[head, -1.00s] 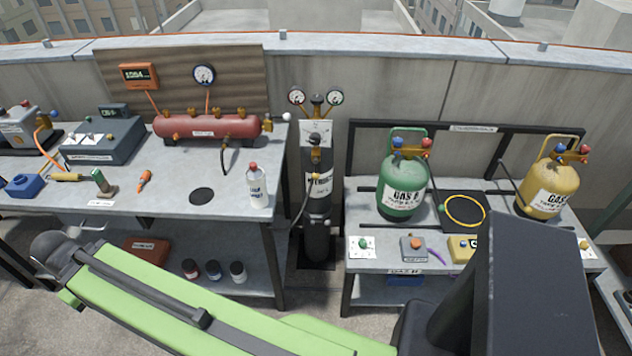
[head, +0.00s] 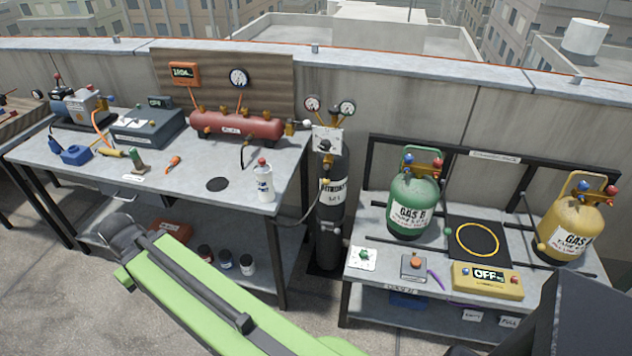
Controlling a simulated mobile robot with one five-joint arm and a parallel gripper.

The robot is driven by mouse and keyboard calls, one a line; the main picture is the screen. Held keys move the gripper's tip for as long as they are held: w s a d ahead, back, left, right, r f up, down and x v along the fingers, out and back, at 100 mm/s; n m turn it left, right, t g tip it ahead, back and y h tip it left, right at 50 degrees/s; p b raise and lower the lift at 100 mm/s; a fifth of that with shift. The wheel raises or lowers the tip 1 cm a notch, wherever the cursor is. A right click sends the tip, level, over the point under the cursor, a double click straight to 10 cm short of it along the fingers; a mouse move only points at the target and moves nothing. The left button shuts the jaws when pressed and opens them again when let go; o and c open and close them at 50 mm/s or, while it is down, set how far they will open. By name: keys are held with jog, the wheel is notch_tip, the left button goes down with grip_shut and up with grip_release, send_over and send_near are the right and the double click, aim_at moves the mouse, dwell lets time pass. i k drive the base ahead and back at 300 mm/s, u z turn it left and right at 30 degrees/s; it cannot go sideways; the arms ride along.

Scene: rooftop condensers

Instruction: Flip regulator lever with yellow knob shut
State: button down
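A dark nitrogen cylinder (head: 330,215) stands upright between the two benches in the head view. Its regulator (head: 328,117) on top carries two round gauges, left (head: 312,104) and right (head: 347,107). A pale panel (head: 328,139) with a dark knob sits below the gauges. A small yellowish part (head: 324,181) shows on the cylinder's front, where a hose runs off; I cannot tell if it is the lever's yellow knob or how any lever is set. My green arm link crosses the foreground. My gripper is not in view.
The left bench (head: 115,190) carries a red tank (head: 235,124), a white bottle (head: 264,183) and tools. The right bench (head: 372,283) holds a green gas cylinder (head: 413,205), a yellow one (head: 568,228) and a yellow box reading OFF (head: 487,281). Bare floor shows at left.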

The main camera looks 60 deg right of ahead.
aim_at(326, 180)
jog(key=z, duration=0.1)
jog(key=i, duration=0.95)
jog(key=u, duration=0.05)
